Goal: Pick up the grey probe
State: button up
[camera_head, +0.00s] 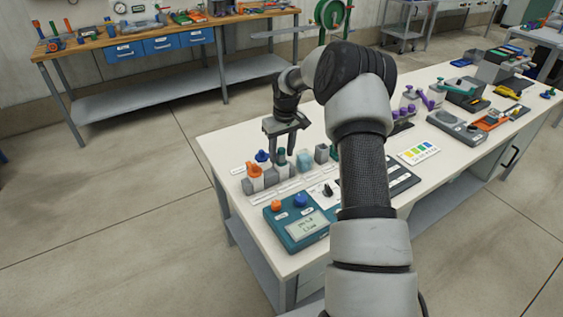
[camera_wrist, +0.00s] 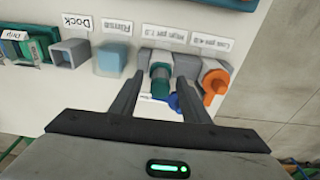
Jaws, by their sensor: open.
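An upright grey piece with a dark green collar (camera_wrist: 160,76), which looks like the grey probe, stands at the label reading "High pH"; its top also shows in the head view (camera_head: 281,156). My gripper (camera_wrist: 161,84) is open, with one finger on each side of this piece. I cannot tell whether either finger touches it. In the head view my gripper (camera_head: 285,154) points down over the row of holders at the bench's left end.
An orange-capped holder (camera_wrist: 214,82) is close to my right finger in the wrist view. A teal rinse block (camera_wrist: 112,60) and an open grey dock (camera_wrist: 70,54) are to the left. A teal meter (camera_head: 297,232) sits on the white bench (camera_head: 225,140). My arm hides part of the bench.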

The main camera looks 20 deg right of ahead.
jog(key=shift+f, duration=0.3)
grip_shut()
notch_tip(320, 180, up, 12)
jog(key=shift+f+p, duration=0.25)
jog(key=shift+p, duration=0.65)
